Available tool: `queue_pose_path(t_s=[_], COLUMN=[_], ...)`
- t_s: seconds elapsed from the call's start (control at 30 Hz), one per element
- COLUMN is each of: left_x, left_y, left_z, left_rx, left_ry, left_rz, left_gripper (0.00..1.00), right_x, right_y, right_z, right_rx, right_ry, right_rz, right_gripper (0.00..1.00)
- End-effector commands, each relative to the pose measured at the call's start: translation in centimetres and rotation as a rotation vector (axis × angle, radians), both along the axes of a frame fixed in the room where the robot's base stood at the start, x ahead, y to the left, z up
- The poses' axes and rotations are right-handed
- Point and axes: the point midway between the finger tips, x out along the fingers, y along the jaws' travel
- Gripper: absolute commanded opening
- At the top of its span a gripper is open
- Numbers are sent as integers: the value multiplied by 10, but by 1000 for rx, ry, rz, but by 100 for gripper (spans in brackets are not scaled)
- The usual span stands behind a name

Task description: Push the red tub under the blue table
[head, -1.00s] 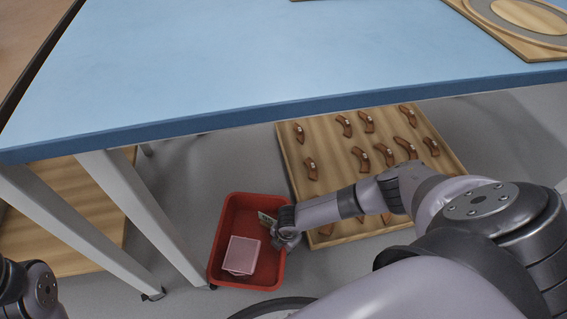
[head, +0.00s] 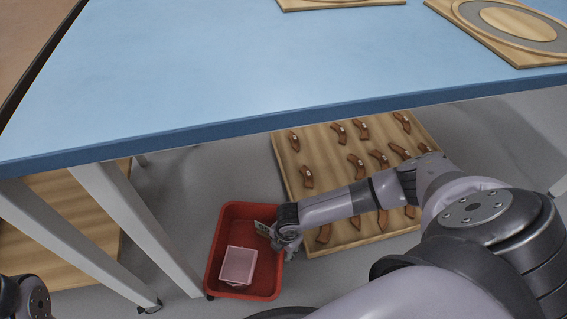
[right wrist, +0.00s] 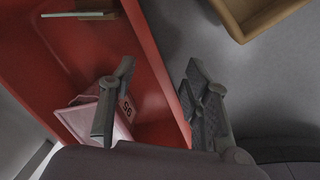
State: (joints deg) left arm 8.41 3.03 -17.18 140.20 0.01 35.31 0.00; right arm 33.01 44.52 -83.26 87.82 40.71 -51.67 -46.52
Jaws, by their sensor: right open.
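The red tub (head: 236,222) stands on the floor in front of the blue table (head: 230,75), beside a white table leg. A pink box (head: 238,264) and a greenish card (head: 262,229) are in it. My right gripper (head: 288,240) is at the tub's right side. In the right wrist view, my right gripper (right wrist: 158,105) is open, with one finger inside the red tub (right wrist: 150,60) over the pink box (right wrist: 85,118) and the other outside, the tub's wall between them. I cannot tell whether they touch it. My left gripper is out of view.
Table legs (head: 135,225) stand close on the tub's left. Wooden boards (head: 500,25) lie on the table. Grey floor (head: 195,165) shows behind the tub.

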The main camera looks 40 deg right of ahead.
Motion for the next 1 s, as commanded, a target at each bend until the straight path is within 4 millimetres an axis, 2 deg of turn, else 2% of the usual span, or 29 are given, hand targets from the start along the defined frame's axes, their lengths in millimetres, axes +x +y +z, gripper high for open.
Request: queue_pose_path(t_s=[0.1, 0.33, 1.0], left_x=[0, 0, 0], left_y=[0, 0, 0], left_z=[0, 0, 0], left_rx=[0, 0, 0], left_ry=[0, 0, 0], left_rz=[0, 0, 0], left_gripper=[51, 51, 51], right_x=[-2, -5, -6], right_y=[-1, -1, -1], right_z=[22, 47, 52], right_rx=[0, 1, 1], right_ry=[-1, -2, -1], right_rz=[1, 0, 0], right_gripper=[44, 44, 44])
